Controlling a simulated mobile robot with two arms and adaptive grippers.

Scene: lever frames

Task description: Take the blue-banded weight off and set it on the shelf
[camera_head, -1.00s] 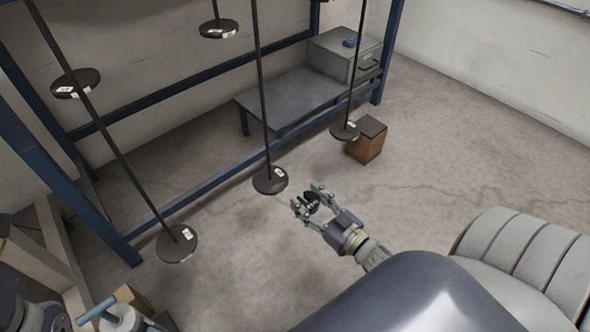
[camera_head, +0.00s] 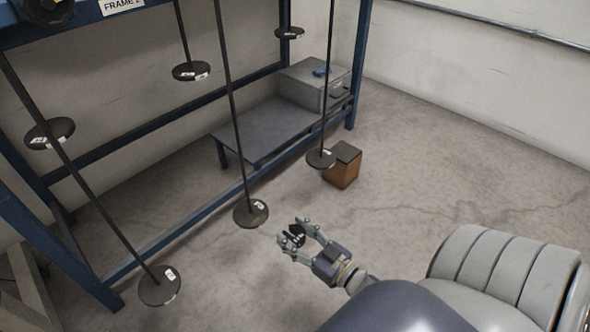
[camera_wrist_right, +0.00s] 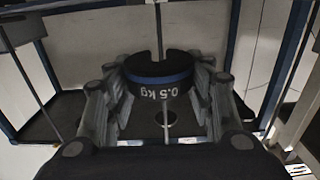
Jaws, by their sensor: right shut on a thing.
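My right gripper (camera_head: 294,238) is shut on a dark slotted weight (camera_head: 297,237), held clear in the air to the right of the nearest middle hanger disc. In the right wrist view the weight (camera_wrist_right: 158,84) shows a blue band, "0.5 kg" lettering and its slot facing away, gripped from both sides by the fingers. A thin rod with a disc (camera_wrist_right: 160,119) shows beyond it, apart from it. The low grey shelf (camera_head: 262,133) stands inside the blue frame, its front part bare. My left gripper is not in view.
Black rods with discs hang in front of and inside the frame, including a middle disc (camera_head: 251,213), a right disc (camera_head: 321,158) and a left disc (camera_head: 160,286). A grey box (camera_head: 306,88) sits on the shelf's right end. A brown block (camera_head: 342,170) stands on the floor.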

